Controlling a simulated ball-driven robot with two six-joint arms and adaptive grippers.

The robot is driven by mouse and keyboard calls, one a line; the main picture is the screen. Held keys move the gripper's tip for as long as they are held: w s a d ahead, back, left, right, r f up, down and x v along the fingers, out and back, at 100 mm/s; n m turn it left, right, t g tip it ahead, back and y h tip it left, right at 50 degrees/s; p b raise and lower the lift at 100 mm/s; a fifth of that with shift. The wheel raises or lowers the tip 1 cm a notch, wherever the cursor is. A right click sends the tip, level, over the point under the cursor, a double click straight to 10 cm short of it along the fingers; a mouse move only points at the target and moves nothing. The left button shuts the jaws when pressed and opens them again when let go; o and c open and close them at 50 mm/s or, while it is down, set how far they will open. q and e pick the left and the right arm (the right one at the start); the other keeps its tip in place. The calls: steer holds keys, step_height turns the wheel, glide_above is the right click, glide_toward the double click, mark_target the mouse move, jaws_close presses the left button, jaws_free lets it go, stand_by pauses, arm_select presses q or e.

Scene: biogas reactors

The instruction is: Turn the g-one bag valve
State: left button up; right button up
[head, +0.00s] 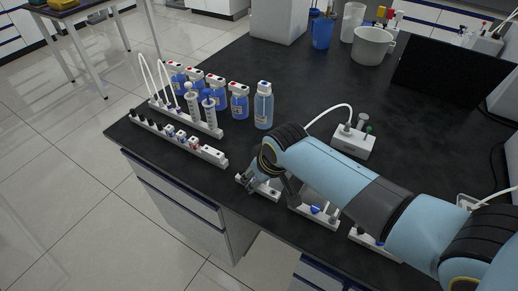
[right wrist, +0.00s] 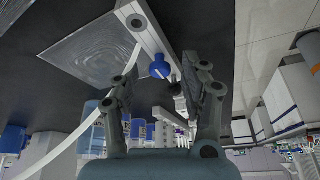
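Low white valve bars lie along the front edge of the black bench. One bar (head: 325,218) carries a blue knob (head: 315,209), partly beside my right arm. In the right wrist view a blue valve knob (right wrist: 160,70) on a white bar shows between the fingertips of my right gripper (right wrist: 162,82), apart from both. My right gripper (head: 272,188) is open and empty, pointing down over the front edge; part of it is hidden by my wrist. No readable label shows which valve is g-one. My left gripper is in neither view.
Blue-capped and red-capped bottles (head: 239,101), a clear bottle (head: 263,105) and a syringe rack (head: 205,120) stand left of my arm. A white box with a tube (head: 352,141) lies behind my arm. A dark screen (head: 455,75) stands at the back right.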

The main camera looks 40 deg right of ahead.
steer(key=v, duration=1.2)
stand_by(0.4)
